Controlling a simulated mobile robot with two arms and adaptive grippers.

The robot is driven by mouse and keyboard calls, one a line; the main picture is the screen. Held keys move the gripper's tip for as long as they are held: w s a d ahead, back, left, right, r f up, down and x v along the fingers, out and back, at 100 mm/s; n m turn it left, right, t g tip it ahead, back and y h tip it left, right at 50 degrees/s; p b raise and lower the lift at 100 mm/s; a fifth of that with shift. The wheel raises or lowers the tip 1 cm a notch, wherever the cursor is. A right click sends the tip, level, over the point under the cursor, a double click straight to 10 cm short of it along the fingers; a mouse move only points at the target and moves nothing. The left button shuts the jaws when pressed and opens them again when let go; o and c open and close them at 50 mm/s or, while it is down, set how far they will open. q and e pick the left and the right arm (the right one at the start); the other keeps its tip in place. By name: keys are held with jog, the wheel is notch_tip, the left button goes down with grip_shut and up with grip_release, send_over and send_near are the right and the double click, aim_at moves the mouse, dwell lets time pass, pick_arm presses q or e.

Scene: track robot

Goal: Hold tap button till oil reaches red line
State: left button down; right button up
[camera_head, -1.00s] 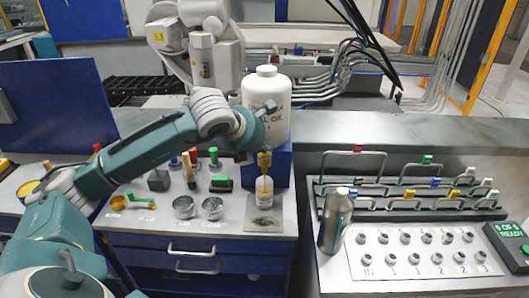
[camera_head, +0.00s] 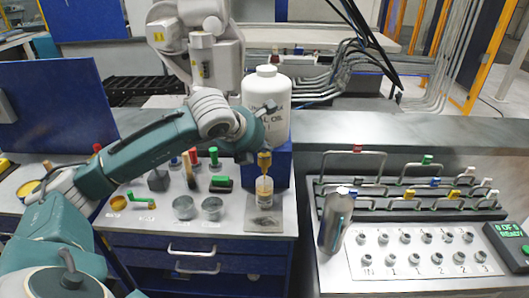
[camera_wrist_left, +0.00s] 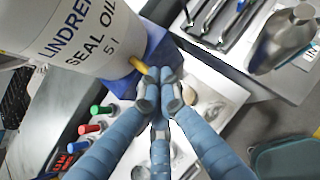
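The white oil container (camera_head: 267,100) stands on a blue stand (camera_head: 285,160); its lettering, including "SEAL OIL", shows in the left wrist view (camera_wrist_left: 85,40). A yellow tap (camera_head: 264,160) projects from its lower front and shows beside the fingertips in the left wrist view (camera_wrist_left: 144,67). A small clear bottle (camera_head: 264,192) with a label stands upright below the tap. Its oil level and red line are too small to make out. My left gripper (camera_wrist_left: 166,80) has its blue fingers drawn together at the tap; contact with the button cannot be told. My right gripper is not in view.
Open metal tins (camera_head: 184,207), small tools and colour-capped items lie left of the bottle. A steel flask (camera_head: 335,220) stands to the right, near a rack of coloured handles (camera_head: 410,195) and a green display (camera_head: 510,240). A blue panel (camera_head: 55,105) stands at the left.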

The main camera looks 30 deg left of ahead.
aim_at(264, 155)
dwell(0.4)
pick_arm(q)
jog(key=shift+r, duration=0.8)
jog(key=shift+p, duration=0.3)
jog(key=shift+r+p, duration=1.4)
jog(key=shift+r, duration=1.15)
